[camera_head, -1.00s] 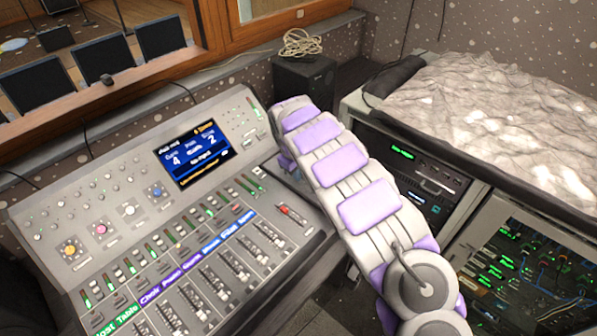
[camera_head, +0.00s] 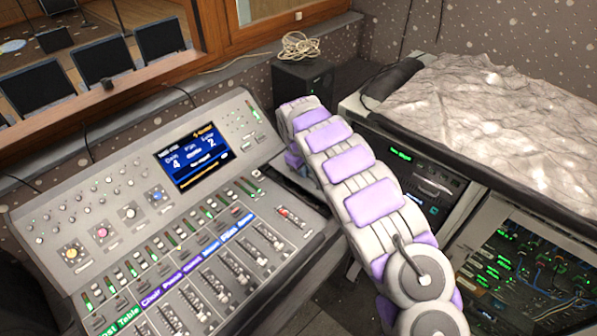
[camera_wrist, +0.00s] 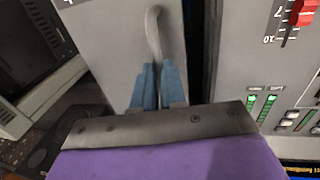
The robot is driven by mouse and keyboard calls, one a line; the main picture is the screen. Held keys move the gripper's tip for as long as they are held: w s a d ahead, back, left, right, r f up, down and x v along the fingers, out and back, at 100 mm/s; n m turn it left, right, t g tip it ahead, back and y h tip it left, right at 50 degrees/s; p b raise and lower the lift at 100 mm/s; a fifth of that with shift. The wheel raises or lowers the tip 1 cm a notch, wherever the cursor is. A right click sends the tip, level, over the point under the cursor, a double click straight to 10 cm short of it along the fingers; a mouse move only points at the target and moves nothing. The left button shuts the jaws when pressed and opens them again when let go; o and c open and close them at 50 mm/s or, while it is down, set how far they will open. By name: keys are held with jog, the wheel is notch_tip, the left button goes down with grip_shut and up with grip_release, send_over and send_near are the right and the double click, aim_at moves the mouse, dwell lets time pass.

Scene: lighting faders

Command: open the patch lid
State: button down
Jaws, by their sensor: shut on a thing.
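In the wrist view my gripper (camera_wrist: 159,84) has its two blue fingers shut on a pale curved handle (camera_wrist: 153,32). The handle is on a plain grey panel, which looks like the patch lid (camera_wrist: 112,48). A dark gap runs along the panel's right side, between it and the console. In the head view my arm covers the handle and gripper, and I cannot make out the lid there. A dark recess shows between the console's right side and my arm.
The mixing console (camera_head: 255,120) with faders and a lit screen (camera_head: 192,160) fills the left. Its red fader (camera_wrist: 302,12) is close to the panel. A rack (camera_head: 530,270) with cables stands at right. A black box (camera_head: 303,82) with coiled cable (camera_head: 300,46) stands behind.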

jog(key=w+d, duration=0.1)
jog(key=w, duration=0.1)
jog(key=w+d+p, duration=0.2)
jog(key=w, duration=0.1)
jog(key=shift+w+d+r, duration=0.25)
jog(key=shift+w+d, duration=0.05)
jog(key=shift+d, duration=0.05)
jog(key=shift+w+d+f+p, duration=0.1)
jog(key=shift+w+d+p, duration=0.6)
jog(key=shift+w+d, duration=0.2)
jog(key=c, duration=1.2)
grip_release()
jog(key=shift+s+a+f, duration=0.1)
jog(key=shift+f, duration=0.05)
jog(key=s+r, duration=0.1)
jog(key=r, duration=0.4)
jog(key=a+r+p, duration=0.1)
jog(key=r, duration=0.5)
jog(key=s+a+r+p, duration=0.1)
jog(key=r, duration=0.5)
jog(key=shift+s+a, duration=0.15)
jog(key=shift+s, duration=0.15)
